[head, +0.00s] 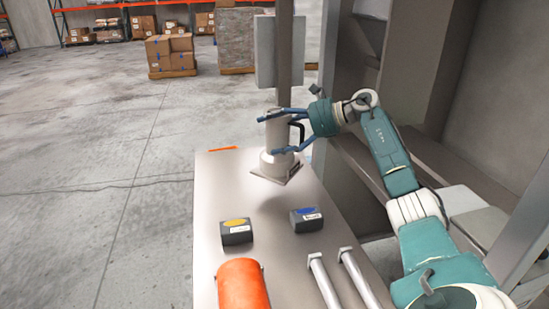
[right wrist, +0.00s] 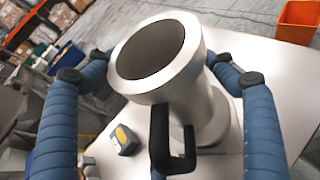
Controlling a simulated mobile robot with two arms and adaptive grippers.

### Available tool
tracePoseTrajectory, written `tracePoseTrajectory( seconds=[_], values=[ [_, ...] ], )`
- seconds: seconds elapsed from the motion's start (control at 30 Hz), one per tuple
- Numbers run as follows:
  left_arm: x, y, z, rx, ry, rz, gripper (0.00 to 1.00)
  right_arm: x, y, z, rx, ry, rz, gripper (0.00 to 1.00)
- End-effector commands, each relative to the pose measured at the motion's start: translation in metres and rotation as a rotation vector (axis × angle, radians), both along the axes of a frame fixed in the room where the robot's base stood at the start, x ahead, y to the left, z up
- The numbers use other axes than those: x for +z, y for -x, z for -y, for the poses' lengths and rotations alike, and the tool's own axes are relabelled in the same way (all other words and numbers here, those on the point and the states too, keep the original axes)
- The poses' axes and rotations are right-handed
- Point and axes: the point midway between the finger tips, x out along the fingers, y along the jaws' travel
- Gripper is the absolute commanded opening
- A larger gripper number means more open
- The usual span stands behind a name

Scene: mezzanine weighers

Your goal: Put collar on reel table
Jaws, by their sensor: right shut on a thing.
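The collar (head: 277,138) is a pale grey hollow cylinder with a flared lower part, a square base plate and a black side handle. It is upright over the far end of a light grey table (head: 215,180), probably the reel table. Whether its base touches the tabletop is unclear. My right gripper (head: 283,132) is shut on the collar, its blue fingers on either side. The right wrist view shows the collar's round dark opening and pale rim (right wrist: 190,75) between the fingers, with the handle towards the camera. My left gripper is not in view.
On the table are a yellow-topped dark box (head: 236,232), a blue-topped one (head: 306,220), an orange cylinder (head: 242,285) and two pale tubes (head: 323,280). A grey post (head: 284,60) rises behind the collar. A grey cabinet (head: 410,60) stands right. Open floor lies left.

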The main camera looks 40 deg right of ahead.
Motion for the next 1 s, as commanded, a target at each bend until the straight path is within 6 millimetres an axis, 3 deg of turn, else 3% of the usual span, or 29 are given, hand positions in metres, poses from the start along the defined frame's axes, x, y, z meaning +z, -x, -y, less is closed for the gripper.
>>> tracePoseTrajectory(
  seconds=[0.13,0.6,0.83,0.87,0.93,1.0],
  values=[
    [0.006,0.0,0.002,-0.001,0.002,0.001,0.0,-0.024,0.0,0.0,0.0,-0.003,0.003,0.25],
    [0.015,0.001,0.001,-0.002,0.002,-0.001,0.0,-0.075,-0.001,0.0,-0.001,-0.003,0.005,0.25],
    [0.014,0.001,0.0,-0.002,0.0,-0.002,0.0,-0.079,0.0,0.0,-0.001,0.001,0.005,0.25],
    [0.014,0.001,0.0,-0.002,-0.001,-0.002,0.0,-0.082,0.0,0.0,0.0,0.001,0.0,0.84],
    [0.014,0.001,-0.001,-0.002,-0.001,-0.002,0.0,-0.082,0.0,0.0,0.0,0.001,0.0,0.98],
    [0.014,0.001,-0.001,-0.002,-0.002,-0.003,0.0,-0.081,0.0,0.0,0.0,0.001,0.0,1.0]
  ],
)
